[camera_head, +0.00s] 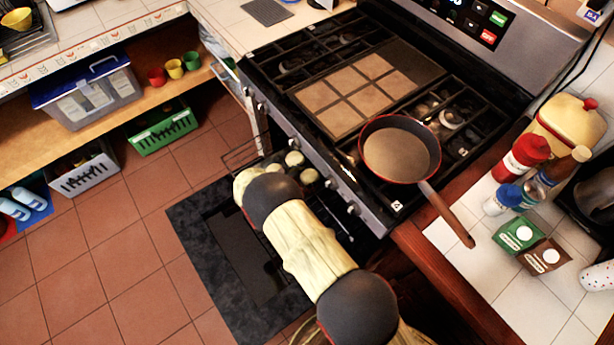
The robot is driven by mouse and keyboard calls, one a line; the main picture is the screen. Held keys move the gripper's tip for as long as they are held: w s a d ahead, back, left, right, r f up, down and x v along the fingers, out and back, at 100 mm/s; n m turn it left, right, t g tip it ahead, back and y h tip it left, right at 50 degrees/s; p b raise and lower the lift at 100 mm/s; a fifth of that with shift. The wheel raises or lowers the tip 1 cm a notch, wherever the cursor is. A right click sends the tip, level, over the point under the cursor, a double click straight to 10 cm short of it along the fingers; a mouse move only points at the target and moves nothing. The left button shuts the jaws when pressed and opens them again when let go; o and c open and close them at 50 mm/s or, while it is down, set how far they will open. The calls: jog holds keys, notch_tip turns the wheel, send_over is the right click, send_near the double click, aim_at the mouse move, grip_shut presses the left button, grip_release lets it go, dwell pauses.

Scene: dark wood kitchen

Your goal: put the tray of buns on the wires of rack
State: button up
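Several pale round buns (295,158) show in a cluster at the front of the oven, just past the end of my arm. The tray under them is mostly hidden, and I cannot tell whether it touches the rack. Thin dark wires of the rack (240,152) stick out to the left of the buns. The oven door (195,235) is lowered open below. My pale yellow arm with dark joints reaches up from the bottom edge to the buns. Its far links hide my gripper, so its fingers do not show.
A frying pan (398,150) stands on the stove (300,70), its handle (450,217) overhanging the right counter. Bottles (522,158) and cartons (518,233) stand on that counter.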

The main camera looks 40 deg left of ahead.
jog(key=shift+o, duration=0.7)
jog(key=shift+r, duration=0.25)
jog(key=p+v, duration=0.3)
jog(key=v, duration=0.9)
jog(key=shift+f, duration=0.1)
